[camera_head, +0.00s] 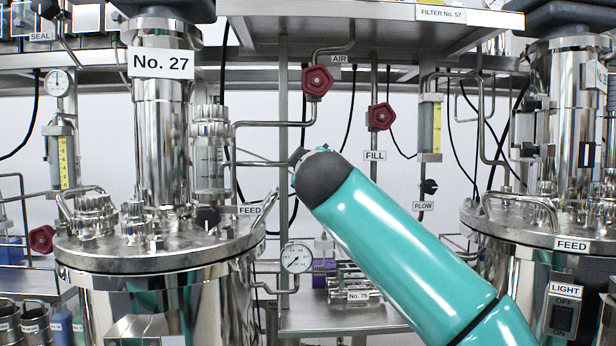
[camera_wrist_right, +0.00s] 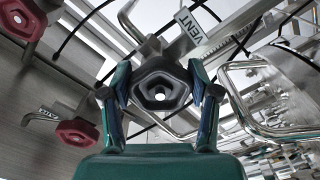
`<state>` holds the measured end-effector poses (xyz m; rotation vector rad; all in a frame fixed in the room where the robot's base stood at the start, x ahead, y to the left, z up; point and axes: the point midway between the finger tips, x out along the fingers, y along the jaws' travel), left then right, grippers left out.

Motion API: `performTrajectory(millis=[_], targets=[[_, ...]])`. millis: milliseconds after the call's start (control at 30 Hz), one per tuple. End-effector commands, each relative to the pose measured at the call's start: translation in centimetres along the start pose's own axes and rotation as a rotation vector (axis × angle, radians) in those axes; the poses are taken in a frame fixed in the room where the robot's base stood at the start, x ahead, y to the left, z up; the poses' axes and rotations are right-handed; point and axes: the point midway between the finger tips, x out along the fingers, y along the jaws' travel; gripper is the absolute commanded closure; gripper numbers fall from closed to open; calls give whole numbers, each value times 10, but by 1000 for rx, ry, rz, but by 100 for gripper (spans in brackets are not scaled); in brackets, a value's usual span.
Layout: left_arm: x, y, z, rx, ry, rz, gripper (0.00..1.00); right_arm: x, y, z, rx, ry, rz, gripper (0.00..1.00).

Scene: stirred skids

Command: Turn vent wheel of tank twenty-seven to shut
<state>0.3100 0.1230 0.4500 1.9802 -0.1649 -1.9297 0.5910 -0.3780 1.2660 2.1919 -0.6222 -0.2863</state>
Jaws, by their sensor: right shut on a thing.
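Tank twenty-seven (camera_head: 150,258) is the shiny steel vessel at the left of the head view, with a "No. 27" plate (camera_head: 161,63) on its column. In the right wrist view, a dark grey, five-sided vent wheel (camera_wrist_right: 160,90) with a light centre sits beside a "VENT" label (camera_wrist_right: 191,27). My right gripper (camera_wrist_right: 160,84) has its two fingers closed on opposite sides of this wheel. My left gripper is in neither view.
Red wheels for air (camera_head: 317,80) and fill (camera_head: 380,116) are on pipes close above and right of my arm. A pressure gauge (camera_head: 296,258) is below it. A pipe (camera_head: 262,124) runs between the tank and the air wheel. Another tank (camera_head: 535,235) stands at the right.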

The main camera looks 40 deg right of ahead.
Motion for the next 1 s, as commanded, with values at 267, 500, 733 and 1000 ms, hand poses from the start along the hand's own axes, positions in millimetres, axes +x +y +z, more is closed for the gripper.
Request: performTrajectory(millis=[267,500,733,1000], targets=[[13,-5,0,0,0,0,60,2,-9,3,260,-9,-9,74],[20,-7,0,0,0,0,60,2,-12,2,487,-12,-10,74],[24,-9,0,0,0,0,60,2,-14,0,687,-12,-11,74],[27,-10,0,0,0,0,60,2,-16,-1,849,-14,-11,74]])
